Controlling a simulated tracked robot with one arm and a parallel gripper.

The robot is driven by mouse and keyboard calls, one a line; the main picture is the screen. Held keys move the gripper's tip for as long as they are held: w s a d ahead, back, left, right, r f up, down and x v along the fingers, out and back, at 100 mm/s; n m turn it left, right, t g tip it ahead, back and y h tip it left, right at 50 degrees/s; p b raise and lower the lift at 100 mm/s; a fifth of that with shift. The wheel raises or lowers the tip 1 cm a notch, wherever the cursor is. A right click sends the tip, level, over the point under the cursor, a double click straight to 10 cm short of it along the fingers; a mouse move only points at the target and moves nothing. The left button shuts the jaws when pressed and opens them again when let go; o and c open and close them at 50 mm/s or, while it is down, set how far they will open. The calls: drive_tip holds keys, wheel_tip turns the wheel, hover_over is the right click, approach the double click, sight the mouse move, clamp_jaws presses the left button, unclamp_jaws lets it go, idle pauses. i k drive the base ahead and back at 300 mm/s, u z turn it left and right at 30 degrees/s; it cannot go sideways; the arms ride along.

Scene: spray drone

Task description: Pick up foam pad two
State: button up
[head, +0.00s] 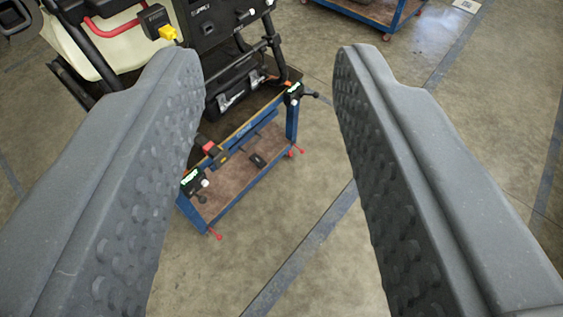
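My gripper (268,65) is open and empty. Its two grey, studded fingers stand wide apart at the left and right of the head view. Between them, farther off and lower, is a blue-framed cart (290,122) carrying a black and cream machine, likely the spray drone (120,50). I cannot pick out foam pad two for sure. A small dark item (258,160) lies on the cart's lower brown shelf, too small to identify. The left finger hides part of the cart and machine.
Dark clamp-like parts with green-lit labels sit at the cart's near corner (192,183) and far corner (293,92). A red and black part (210,150) is on its edge. Another blue cart (385,18) stands at the top right. The concrete floor right of the cart is clear.

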sight(255, 158)
drive_tip(key=z, duration=0.2)
drive_tip(key=i, duration=1)
drive_tip(key=u, duration=0.1)
